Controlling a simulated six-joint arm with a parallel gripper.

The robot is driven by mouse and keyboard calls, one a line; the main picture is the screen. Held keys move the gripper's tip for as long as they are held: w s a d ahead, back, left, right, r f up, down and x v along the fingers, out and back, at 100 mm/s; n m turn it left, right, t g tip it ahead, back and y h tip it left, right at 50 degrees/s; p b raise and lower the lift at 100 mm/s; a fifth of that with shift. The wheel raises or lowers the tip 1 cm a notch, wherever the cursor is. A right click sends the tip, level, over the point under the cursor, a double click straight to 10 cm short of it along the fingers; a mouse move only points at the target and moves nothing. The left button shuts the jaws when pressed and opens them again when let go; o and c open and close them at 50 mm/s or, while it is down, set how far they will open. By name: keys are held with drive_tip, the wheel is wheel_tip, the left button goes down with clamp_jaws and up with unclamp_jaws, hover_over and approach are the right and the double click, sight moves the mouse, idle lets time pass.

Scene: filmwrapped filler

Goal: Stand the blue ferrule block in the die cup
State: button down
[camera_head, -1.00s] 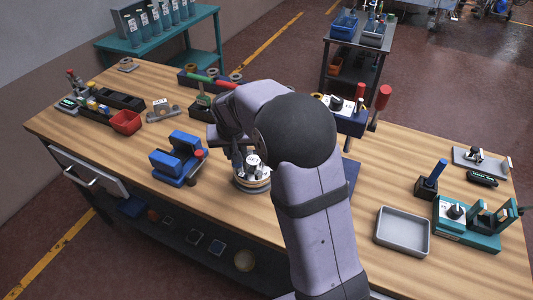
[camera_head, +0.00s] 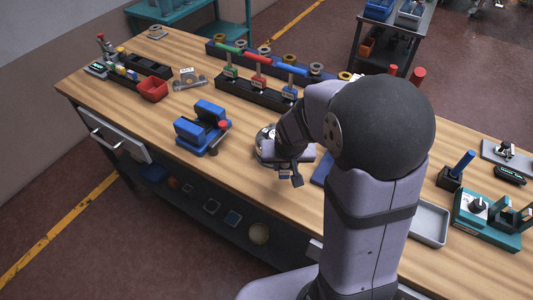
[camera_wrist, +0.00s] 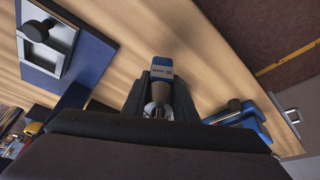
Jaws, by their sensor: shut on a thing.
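My gripper (camera_wrist: 160,98) is shut on a small block with a blue top and a pale printed label, seemingly the blue ferrule block (camera_wrist: 162,68). It sits between the dark fingers, with a grey-brown round part below the label. In the head view my gripper (camera_head: 291,176) hangs over the front middle of the bench, and the held block cannot be made out there.
A blue vise (camera_head: 203,128) with a red knob stands left of my gripper. A blue mat (camera_head: 321,170) lies to its right, mostly behind my arm. A rack (camera_head: 257,91) of colour-handled tools is behind. A grey tray (camera_head: 430,222) and teal fixture (camera_head: 488,220) are at right.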

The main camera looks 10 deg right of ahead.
drive_tip(key=s+d+r+m+g+h+p, duration=0.25)
drive_tip(key=s+d+r+m+p, duration=0.25)
drive_tip(key=s+d+m, duration=0.5)
drive_tip(key=s+d+r+m+g+h+p, duration=0.1)
drive_tip(key=s+d+r+m+g+p, duration=0.4)
drive_tip(key=d+m, duration=0.75)
drive_tip(key=s+d+f+m+y+b, duration=0.1)
drive_tip(key=s+d, duration=0.2)
drive_tip(key=d, duration=0.7)
drive_tip(key=s+d+m+b, duration=0.1)
drive_tip(key=s+d, duration=0.1)
drive_tip(key=d, duration=0.9)
drive_tip(key=s+d+b, duration=0.1)
drive_tip(key=s+d, duration=1)
drive_tip(key=d, duration=0.3)
drive_tip(key=shift+s+d+f, duration=0.15)
drive_tip(key=shift+s+d, duration=0.05)
drive_tip(key=shift+f+b, duration=2.3)
drive_tip(key=shift+f, duration=0.6)
drive_tip(key=shift+f+b, duration=1.5)
drive_tip(key=shift+f, duration=0.3)
